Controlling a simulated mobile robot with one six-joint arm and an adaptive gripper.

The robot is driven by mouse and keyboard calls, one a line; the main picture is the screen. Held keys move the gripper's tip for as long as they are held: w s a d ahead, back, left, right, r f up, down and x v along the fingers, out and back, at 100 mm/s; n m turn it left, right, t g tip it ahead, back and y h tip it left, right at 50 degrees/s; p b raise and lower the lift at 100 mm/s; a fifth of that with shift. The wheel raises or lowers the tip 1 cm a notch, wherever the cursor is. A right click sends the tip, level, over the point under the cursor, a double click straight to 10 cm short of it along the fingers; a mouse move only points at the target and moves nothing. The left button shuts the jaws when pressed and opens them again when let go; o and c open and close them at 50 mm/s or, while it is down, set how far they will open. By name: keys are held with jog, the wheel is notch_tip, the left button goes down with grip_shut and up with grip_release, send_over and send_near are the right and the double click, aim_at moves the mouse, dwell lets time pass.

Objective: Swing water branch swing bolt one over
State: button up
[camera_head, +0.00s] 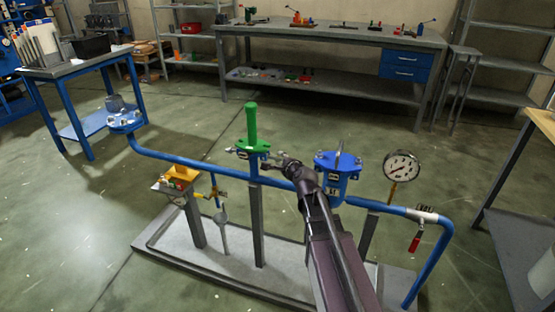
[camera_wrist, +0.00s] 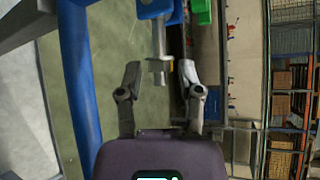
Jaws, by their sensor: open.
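In the head view, my gripper (camera_head: 280,160) is beside the green fitting (camera_head: 252,130), which stands upright on the blue pipe line. In the wrist view, my gripper (camera_wrist: 160,72) is open. A grey metal bolt with a nut (camera_wrist: 157,66) extends from a blue part (camera_wrist: 155,9) into the gap between the fingertips. The fingers stand on either side of it and do not appear closed on it. A green part (camera_wrist: 201,10) is just right of the blue part. I cannot tell which numbered swing bolt this is.
A blue flanged vessel (camera_head: 338,163) stands right of my gripper, with a pressure gauge (camera_head: 402,166) and red-handled valve (camera_head: 415,240) beyond. The blue pipe (camera_head: 170,157) runs across the skid (camera_head: 225,262). A workbench (camera_head: 330,37) is behind; open floor lies between.

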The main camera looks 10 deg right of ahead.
jog(key=shift+w+a+f, duration=0.15)
jog(key=shift+w+a, duration=0.05)
jog(key=shift+w, duration=0.4)
grip_shut()
